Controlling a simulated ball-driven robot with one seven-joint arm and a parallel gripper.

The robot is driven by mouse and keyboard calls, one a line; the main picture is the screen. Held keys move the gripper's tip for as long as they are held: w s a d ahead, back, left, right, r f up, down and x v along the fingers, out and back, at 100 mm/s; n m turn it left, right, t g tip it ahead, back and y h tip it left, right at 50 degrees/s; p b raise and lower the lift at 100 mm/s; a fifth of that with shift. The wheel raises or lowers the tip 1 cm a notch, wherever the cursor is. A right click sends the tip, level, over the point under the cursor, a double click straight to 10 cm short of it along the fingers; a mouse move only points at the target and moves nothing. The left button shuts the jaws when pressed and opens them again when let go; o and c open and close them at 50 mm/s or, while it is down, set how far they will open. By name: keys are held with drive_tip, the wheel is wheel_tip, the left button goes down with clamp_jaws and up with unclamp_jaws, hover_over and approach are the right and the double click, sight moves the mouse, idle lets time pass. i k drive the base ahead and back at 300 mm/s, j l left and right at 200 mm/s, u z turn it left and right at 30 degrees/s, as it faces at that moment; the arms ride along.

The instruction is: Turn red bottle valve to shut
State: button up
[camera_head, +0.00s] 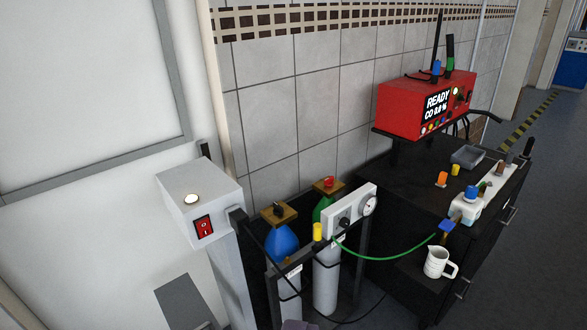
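The red valve (328,182) sits on a brass-coloured block on top of the green-shouldered gas bottle (325,270). The bottle stands upright in a dark rack near the tiled wall. I cannot read from here whether the valve is open or shut. To its left is a second bottle with a blue shoulder (283,243) and a dark valve (279,211). A white panel with a gauge (360,205) partly hides the green bottle's front. My gripper is not in view, and nothing is seen touching the valve.
A grey box with a red switch (203,226) stands on a post at the left. A green hose (395,256) runs to the dark bench (390,170), which holds small fittings. A white jug (437,263) stands lower.

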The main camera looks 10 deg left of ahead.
sight(328, 182)
drive_tip(key=i+l+u, duration=0.15)
drive_tip(key=i+l, duration=0.25)
drive_tip(key=i, duration=0.35)
drive_tip(key=i+l+u, duration=0.15)
drive_tip(key=i, duration=0.5)
drive_tip(key=i+l, duration=0.45)
drive_tip(key=i, duration=0.15)
drive_tip(key=i+l+u, duration=0.15)
drive_tip(key=i+l, duration=0.15)
drive_tip(key=i, duration=0.3)
drive_tip(key=i+l, duration=0.4)
drive_tip(key=i, duration=0.15)
drive_tip(key=j+u, duration=0.05)
